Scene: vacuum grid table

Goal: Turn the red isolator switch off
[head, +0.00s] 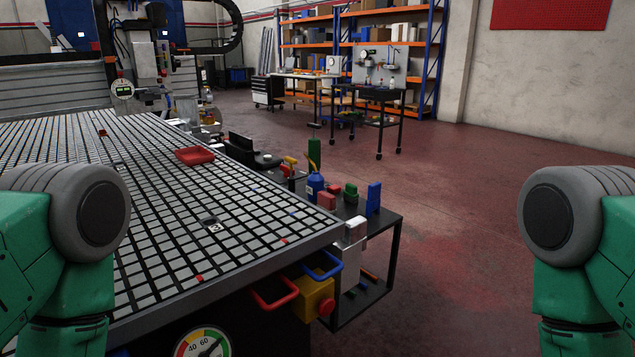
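A yellow box (312,294) is mounted at the table's front right corner, below the top edge. A small red knob (327,307) shows on its right side and looks like the isolator switch; its turned position is too small to tell. A red handle (273,298) and a blue handle (326,266) stick out beside and above the box. My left arm shows at the left edge and my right arm at the right edge, both as green links with grey joints. Neither gripper is in view, and neither arm is seen touching the box.
The vacuum grid table (255,220) fills the left, with a red tray (195,156) on it. A round gauge (203,343) is below its front edge. A black side stand (385,222) holds a blue bottle (315,184) and blocks. Open floor (450,270) lies to the right.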

